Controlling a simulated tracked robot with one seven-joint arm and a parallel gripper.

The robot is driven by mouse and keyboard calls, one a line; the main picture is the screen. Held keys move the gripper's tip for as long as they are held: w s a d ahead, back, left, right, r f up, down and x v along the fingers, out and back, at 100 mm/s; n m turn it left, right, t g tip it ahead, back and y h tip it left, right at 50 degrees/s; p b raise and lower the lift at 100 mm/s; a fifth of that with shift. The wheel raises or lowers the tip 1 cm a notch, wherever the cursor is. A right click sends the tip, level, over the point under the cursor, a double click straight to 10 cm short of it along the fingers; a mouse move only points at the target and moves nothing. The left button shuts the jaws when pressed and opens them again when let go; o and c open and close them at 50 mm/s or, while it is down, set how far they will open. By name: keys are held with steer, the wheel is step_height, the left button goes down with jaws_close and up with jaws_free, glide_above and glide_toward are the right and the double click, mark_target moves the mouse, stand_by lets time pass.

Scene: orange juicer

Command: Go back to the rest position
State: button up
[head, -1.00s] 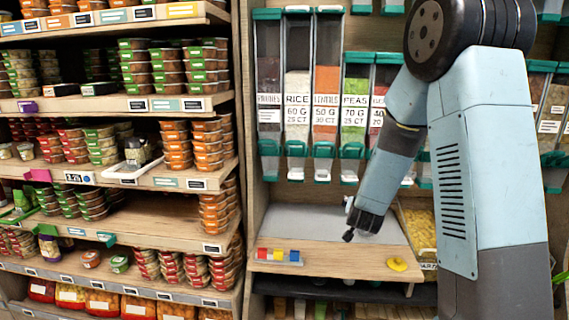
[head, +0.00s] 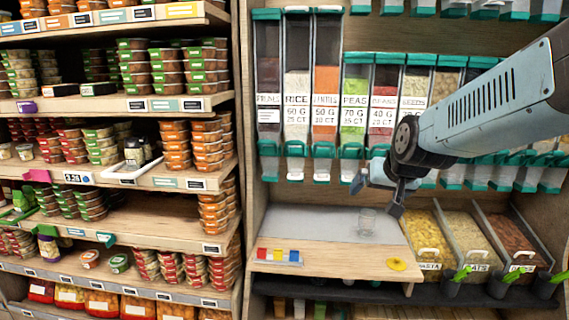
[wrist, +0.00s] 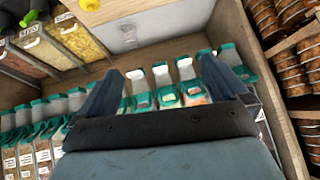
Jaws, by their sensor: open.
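My gripper (head: 378,198) hangs in the head view above the right part of the wooden counter, in front of the dispensers. Its fingers are spread and nothing is between them. In the wrist view my gripper (wrist: 155,80) also shows open and empty, with dispenser spouts beyond the fingers. A small clear glass (head: 367,222) stands on the grey top of the counter (head: 330,262), below my gripper and apart from it.
Tall food dispensers (head: 327,75) line the back wall. Open bins (head: 468,235) stand right of the counter. Shelves of packed tubs (head: 110,150) fill the left.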

steer(key=s+d+r+n+g, duration=0.1)
steer(key=s+d+r+g, duration=0.1)
steer(key=s, duration=1.5)
steer(key=shift+d+r+g+h, duration=0.15)
steer(key=shift+r+g+h, duration=0.25)
